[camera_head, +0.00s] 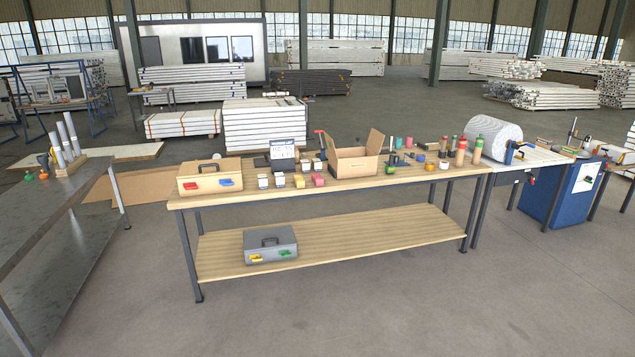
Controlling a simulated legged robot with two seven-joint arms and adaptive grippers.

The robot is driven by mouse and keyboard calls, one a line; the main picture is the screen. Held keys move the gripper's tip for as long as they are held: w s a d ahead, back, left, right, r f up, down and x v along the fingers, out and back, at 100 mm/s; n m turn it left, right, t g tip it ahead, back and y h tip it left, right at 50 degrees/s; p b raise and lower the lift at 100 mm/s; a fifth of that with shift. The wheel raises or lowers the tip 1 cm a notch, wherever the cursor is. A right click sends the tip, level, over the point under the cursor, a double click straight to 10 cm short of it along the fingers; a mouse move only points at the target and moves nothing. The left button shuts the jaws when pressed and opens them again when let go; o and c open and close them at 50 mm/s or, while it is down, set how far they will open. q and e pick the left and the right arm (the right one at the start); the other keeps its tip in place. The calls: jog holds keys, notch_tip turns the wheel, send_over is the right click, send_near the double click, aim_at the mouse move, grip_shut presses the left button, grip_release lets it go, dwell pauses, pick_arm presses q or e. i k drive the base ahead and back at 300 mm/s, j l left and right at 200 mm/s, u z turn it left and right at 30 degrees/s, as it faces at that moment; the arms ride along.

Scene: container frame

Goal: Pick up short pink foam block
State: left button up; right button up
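A small pink block (318,180) sits on the wooden tabletop (345,191), near its front edge and left of the open cardboard box (356,163). It is too small in view to tell whether it is foam, or how short it is. A yellowish block (299,181) sits just left of it, and small white-and-dark items (280,181) stand farther left. Neither of my grippers is in view. The table is a few steps ahead of me.
A beige toolbox (209,178) stands at the table's left end; bottles (461,152) and small coloured items crowd its right. A grey toolbox (270,245) is on the lower shelf. A metal table (50,225) stands left. Floor before the wooden table is clear.

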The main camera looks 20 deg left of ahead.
aim_at(318, 180)
jog(key=i+z, duration=0.1)
jog(key=i, duration=3.3)
